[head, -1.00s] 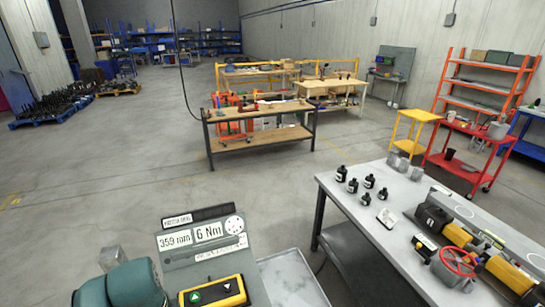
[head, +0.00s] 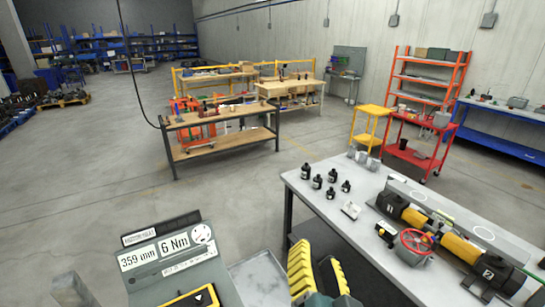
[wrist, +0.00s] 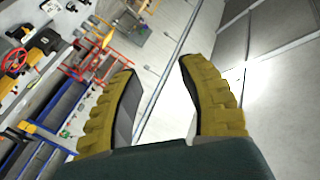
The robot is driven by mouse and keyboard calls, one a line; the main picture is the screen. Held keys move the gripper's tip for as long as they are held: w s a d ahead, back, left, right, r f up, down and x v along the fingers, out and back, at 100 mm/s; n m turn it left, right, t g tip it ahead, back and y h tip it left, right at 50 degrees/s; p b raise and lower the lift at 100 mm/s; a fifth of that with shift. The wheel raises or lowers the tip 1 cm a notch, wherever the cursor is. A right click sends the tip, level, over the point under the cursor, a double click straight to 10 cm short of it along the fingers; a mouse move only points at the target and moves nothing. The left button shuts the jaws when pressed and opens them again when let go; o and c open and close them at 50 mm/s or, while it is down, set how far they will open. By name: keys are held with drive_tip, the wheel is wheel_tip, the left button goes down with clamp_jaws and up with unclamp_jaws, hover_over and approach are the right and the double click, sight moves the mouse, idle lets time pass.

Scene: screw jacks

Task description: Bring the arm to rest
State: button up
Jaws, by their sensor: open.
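My gripper (head: 318,257) has two ribbed yellow fingers and shows at the bottom middle of the head view, beside the left edge of the grey workbench (head: 375,243). In the wrist view my gripper (wrist: 158,68) has its fingers spread apart with nothing between them. The rest of my arm is mostly out of the head view.
The grey workbench holds several small black jacks (head: 332,173), a long black and yellow assembly (head: 446,236) and a red handwheel (head: 416,242). A grey panel reading 359 mm and 6 Nm (head: 167,250) stands at lower left. Open floor (head: 110,165) lies behind it.

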drive_tip(key=s+r+n+t, duration=0.5)
drive_tip(key=s+r+n, duration=0.25)
drive_tip(key=r, duration=0.45)
wheel_tip(320, 180, up, 14)
drive_tip(key=p, duration=1.3)
drive_tip(key=shift+f+h, duration=0.25)
drive_tip(key=shift+h, duration=0.05)
drive_tip(key=shift+s, duration=0.1)
